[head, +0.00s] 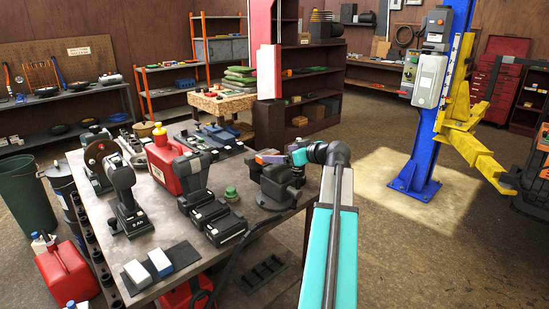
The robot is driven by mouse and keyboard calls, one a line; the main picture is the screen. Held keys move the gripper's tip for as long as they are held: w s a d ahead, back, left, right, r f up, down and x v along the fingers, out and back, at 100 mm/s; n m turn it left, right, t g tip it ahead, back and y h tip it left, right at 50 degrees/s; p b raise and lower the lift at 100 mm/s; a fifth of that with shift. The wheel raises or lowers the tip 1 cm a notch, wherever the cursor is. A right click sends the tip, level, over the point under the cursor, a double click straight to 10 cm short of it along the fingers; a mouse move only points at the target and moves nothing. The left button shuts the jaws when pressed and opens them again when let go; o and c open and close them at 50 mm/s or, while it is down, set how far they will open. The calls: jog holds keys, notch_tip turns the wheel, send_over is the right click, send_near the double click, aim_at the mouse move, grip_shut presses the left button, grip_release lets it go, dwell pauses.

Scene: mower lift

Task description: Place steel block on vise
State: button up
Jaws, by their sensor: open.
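A dark vise (277,190) stands on the right end of the grey workbench (180,283). My gripper (268,158) is at the end of my teal and white arm, just above the vise from this view. It is small here, its fingertips are hard to make out, and I cannot tell whether it touches the vise. Two pale blocks with bluish sides, a left one (136,272) and a right one (160,261), lie on a dark mat at the bench's front left. I cannot tell whether either is the steel block. No block is clearly visible in the vise jaws.
A black drill (124,198), a red can (162,165), dark chargers (218,220) and a green knob-like item (231,194) crowd the bench. A blue lift post (431,110) with yellow arms stands at right. The floor between bench and post is clear.

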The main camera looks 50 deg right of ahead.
jog(key=shift+b+v, duration=0.5)
jog(key=shift+v, duration=2.35)
jog(key=shift+s, duration=0.1)
